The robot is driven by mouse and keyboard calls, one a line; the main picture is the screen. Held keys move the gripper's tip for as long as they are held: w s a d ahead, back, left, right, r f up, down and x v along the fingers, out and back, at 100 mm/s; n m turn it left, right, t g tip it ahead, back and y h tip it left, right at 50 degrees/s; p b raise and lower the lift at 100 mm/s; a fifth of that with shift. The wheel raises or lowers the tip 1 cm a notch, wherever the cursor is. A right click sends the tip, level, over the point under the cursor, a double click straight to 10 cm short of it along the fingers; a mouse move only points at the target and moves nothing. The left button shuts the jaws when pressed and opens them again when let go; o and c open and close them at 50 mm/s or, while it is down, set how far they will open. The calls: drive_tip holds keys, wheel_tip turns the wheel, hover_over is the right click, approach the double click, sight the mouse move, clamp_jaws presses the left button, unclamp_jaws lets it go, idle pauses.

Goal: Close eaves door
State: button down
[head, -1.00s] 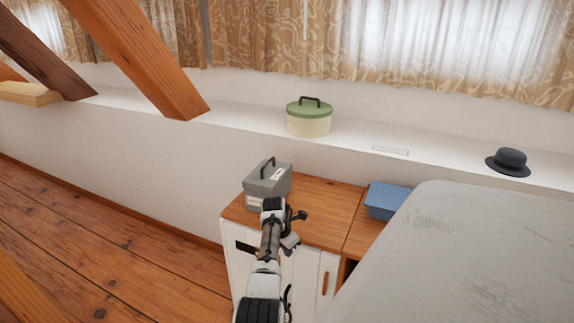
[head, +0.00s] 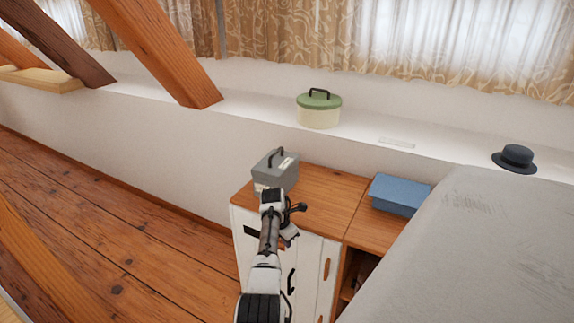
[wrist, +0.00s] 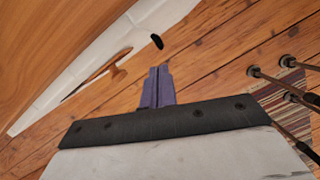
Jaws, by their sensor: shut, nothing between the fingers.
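A low wooden-topped cabinet (head: 325,184) with a white front stands by the white wall. Its white front (head: 312,262) carries a wooden handle (head: 326,268). My arm covers part of this front, and I cannot tell which panel is the eaves door or whether it stands ajar. In the wrist view a white panel (wrist: 165,12) with a wooden handle (wrist: 118,72) runs beside a wooden surface at upper left. My gripper (wrist: 156,85) is shut and empty, over the plank floor and apart from that handle. In the head view its fingertips are not clear.
A grey box (head: 275,172) and a blue box (head: 399,195) stand on the cabinet top. An open cubby (head: 358,272) is at right, beside a grey surface (head: 480,255). Metal legs (wrist: 290,97) and a striped rug (wrist: 290,90) show at right. Floor at left is clear.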

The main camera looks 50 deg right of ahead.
drive_tip(key=b+v, duration=0.1)
drive_tip(key=v, duration=0.7)
drive_tip(key=shift+s, duration=0.2)
drive_tip(key=shift+a+r, duration=0.1)
drive_tip(key=shift+a, duration=0.05)
